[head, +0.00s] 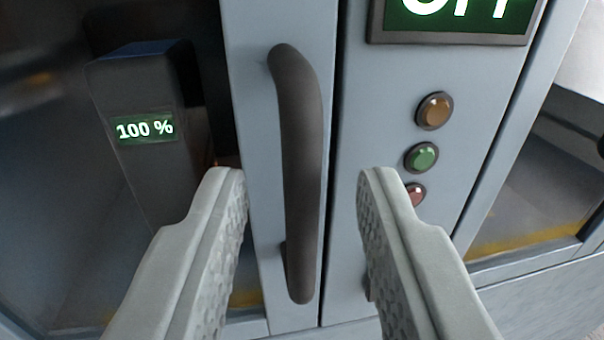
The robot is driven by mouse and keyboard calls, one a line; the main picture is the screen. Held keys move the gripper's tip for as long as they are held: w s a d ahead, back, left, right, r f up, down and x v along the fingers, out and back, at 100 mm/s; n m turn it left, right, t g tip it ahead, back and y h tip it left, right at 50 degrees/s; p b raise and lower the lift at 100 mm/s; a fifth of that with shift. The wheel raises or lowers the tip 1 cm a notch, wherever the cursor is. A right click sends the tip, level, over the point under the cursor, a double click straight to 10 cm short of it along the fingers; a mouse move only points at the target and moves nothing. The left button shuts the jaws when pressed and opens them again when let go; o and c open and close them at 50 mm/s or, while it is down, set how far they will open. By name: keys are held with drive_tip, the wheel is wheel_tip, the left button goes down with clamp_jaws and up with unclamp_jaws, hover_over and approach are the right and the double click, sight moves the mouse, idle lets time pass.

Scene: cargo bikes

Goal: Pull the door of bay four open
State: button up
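A dark, vertical bar handle (301,170) is fixed to the light grey frame of a glass door (255,45). No bay number shows in view. My gripper (297,190) is open, with one grey finger to the left of the handle and the other to its right. The handle's lower part shows between the fingers, and neither finger visibly touches it. I cannot tell how far the fingertips reach in depth. The door looks closed, with a thin dark seam between its frame and the panel on the right.
Behind the glass stands a dark battery unit (146,100) reading "100 %". The grey panel (385,110) on the right carries a partly cut-off green sign (455,12), an amber button (434,111), a green button (421,157) and a red one (416,194), partly hidden by my finger.

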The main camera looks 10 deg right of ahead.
clamp_jaws()
idle(0.3)
